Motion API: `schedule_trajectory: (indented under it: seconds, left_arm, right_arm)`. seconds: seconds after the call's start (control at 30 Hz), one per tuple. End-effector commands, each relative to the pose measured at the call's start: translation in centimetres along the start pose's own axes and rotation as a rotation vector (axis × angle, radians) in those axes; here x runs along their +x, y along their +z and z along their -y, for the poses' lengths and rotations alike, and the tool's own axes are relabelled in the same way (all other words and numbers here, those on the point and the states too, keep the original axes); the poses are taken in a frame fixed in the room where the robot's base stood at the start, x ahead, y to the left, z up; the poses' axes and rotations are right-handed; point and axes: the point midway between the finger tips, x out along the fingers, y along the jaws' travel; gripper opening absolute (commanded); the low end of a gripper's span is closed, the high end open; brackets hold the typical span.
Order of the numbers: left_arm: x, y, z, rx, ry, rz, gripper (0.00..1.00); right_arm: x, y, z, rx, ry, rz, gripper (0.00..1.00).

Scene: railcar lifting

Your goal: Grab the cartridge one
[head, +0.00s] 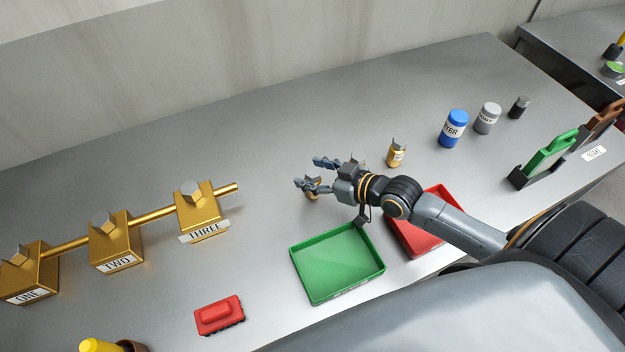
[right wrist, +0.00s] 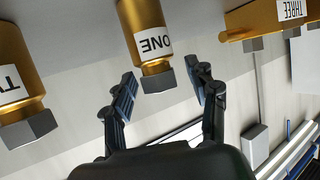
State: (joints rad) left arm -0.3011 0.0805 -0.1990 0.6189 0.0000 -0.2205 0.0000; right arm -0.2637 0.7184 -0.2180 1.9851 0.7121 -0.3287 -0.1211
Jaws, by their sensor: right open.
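The cartridge one (right wrist: 143,20) is a gold cylinder with a white ONE label and a grey hex end. In the right wrist view it lies between the two spread fingers of my right gripper (right wrist: 163,90), with a gap on each side. In the head view my right gripper (head: 308,173) is open low over the table, and a small gold part of cartridge one (head: 311,195) shows beneath its fingers; the rest is hidden. A second gold cartridge (right wrist: 15,85), its label starting with T, is at the left of the wrist view. My left gripper is not in view.
Gold blocks ONE (head: 32,270), TWO (head: 117,245) and THREE (head: 203,210) stand at left. A green tray (head: 295,265) and red tray (head: 428,250) lie in front of my arm. A gold cartridge (head: 397,158), blue canister (head: 453,130) and grey canister (head: 487,118) stand right.

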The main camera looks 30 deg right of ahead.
Motion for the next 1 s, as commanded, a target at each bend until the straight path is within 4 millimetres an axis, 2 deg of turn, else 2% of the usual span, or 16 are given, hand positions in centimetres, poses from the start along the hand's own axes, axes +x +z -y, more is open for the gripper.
schedule_trajectory:
  seconds: [0.2, 0.27, 0.5, 0.83, 1.0]
  left_arm:
    - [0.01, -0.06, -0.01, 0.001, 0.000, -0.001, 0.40]
    - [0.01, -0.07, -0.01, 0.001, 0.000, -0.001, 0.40]
    - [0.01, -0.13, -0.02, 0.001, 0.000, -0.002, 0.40]
    - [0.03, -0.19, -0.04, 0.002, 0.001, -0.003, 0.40]
    - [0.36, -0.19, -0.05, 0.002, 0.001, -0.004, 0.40]
  right_arm:
    - [0.08, 0.05, 0.02, 0.000, 0.000, 0.001, 0.58]
    - [0.07, 0.05, 0.01, 0.000, 0.000, 0.001, 0.48]
    - [0.06, 0.04, 0.01, 0.000, 0.000, 0.000, 0.00]
    - [0.03, -0.16, 0.00, -0.001, 0.000, -0.003, 0.00]
    - [-0.26, -0.92, 0.00, -0.003, 0.000, -0.005, 0.00]
